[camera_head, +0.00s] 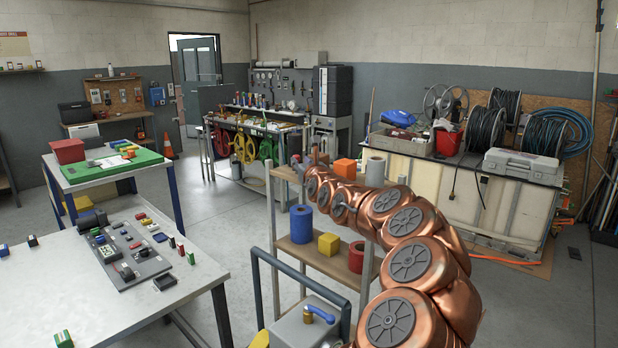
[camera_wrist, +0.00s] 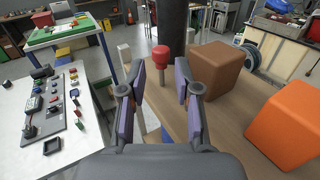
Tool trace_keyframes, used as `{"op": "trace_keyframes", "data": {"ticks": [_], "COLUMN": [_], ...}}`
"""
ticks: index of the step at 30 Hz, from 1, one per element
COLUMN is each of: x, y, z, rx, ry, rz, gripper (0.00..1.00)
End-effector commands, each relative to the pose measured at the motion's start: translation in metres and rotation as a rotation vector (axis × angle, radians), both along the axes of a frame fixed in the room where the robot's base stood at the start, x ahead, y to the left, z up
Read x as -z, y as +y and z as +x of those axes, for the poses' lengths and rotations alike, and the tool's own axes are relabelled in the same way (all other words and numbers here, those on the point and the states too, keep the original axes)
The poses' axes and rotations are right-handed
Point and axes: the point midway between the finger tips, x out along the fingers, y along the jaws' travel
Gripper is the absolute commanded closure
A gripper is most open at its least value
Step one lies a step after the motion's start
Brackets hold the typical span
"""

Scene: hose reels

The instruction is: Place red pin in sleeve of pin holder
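In the wrist view, a red pin (camera_wrist: 160,58) with a rounded red head and a thinner stem stands upright on the wooden top shelf (camera_wrist: 225,115). My gripper (camera_wrist: 161,80) is open, its two purple-padded fingers apart. The pin's head shows in the gap between the fingertips, clear of both pads. How far it lies beyond the tips is hard to tell. In the head view, my copper-coloured arm reaches over the shelf rack, and the pin is not clearly visible. I cannot pick out a pin holder or its sleeve with certainty.
A brown cube (camera_wrist: 215,68) and an orange cube (camera_wrist: 285,125) stand on the top shelf right of the pin. A dark upright cylinder (camera_wrist: 172,25) is behind it. A table with a grey board (camera_head: 128,248) and small parts is at left. Open floor lies between the furniture.

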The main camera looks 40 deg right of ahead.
Motion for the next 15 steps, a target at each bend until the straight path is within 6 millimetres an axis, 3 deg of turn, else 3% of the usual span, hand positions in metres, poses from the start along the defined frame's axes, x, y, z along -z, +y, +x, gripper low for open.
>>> {"op": "trace_keyframes", "data": {"ticks": [15], "x": [0.002], "y": [0.020], "z": [-0.046], "rx": [0.004], "ry": [0.002], "rz": [0.000], "gripper": [0.68]}}
